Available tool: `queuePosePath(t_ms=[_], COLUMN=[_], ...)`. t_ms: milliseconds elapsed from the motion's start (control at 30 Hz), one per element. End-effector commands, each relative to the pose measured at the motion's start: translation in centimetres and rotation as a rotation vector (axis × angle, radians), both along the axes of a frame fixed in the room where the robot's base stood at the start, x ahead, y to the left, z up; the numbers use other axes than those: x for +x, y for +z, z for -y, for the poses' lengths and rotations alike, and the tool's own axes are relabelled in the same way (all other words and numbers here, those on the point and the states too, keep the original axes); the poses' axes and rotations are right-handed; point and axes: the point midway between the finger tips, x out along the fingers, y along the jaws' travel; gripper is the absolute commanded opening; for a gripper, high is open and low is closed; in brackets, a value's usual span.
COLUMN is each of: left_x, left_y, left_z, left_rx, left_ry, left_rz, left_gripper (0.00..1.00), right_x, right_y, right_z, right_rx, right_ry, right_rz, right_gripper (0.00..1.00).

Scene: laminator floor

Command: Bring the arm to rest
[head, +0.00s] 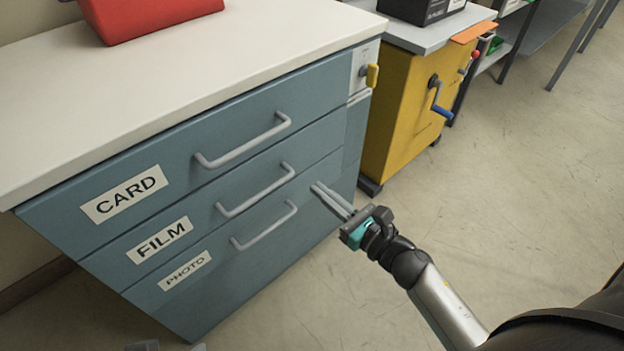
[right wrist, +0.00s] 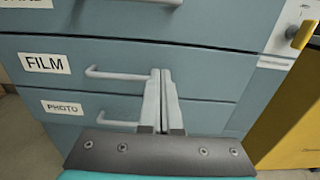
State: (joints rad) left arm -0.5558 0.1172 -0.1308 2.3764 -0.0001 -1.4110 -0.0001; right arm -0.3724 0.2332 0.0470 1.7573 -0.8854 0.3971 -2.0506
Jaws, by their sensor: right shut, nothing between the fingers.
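My right gripper (head: 333,200) is in front of the blue drawer cabinet (head: 255,255), near the right ends of the FILM and PHOTO handles. Its two fingers are together with nothing between them. In the right wrist view the shut fingers (right wrist: 161,92) point at the cabinet front, just past the right end of the FILM handle (right wrist: 120,75). I cannot tell whether they touch it. My right arm (head: 440,305) reaches in from the lower right.
The CARD drawer (head: 190,160), FILM drawer (head: 255,192) and PHOTO drawer (head: 220,275) all look shut. A red object (head: 150,15) stands on the white top (head: 215,60). A yellow cabinet (head: 400,120) with a blue-handled crank stands to the right. Floor (head: 530,190) on the right is clear.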

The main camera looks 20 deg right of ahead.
Motion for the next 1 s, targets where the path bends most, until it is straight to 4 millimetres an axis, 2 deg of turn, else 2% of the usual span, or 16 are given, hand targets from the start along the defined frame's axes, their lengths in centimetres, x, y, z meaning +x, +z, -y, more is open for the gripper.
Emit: queuePosePath(t_ms=[333,467,600,767,900,1000], left_x=[0.0,0.0,0.0,0.0,0.0,0.0], left_y=[-0.2,-0.2,-0.2,-0.2,-0.2,-0.2], left_z=[0.1,0.1,0.1,0.0,0.0,0.0], left_rx=[-0.002,-0.002,-0.001,-0.001,-0.001,-0.001], left_ry=[-0.001,-0.001,0.0,0.0,0.0,0.0], left_rz=[-0.001,-0.001,-0.001,-0.001,-0.001,-0.001], left_gripper=[1.0,1.0,1.0,1.0,1.0,1.0], right_x=[-0.4,0.0,0.2,-0.6,-2.5,-4.4], right_y=[0.1,0.5,0.6,-0.4,-2.2,-3.6], right_z=[0.3,1.2,3.1,4.8,5.1,4.6], right_rx=[0.02,0.172,0.524,1.003,1.42,1.705], right_ry=[-0.012,-0.092,-0.266,-0.491,-0.695,-0.854], right_rz=[-0.007,-0.066,-0.189,-0.337,-0.455,-0.531], right_gripper=[0.0,0.0,0.0,0.0,0.0,0.0])
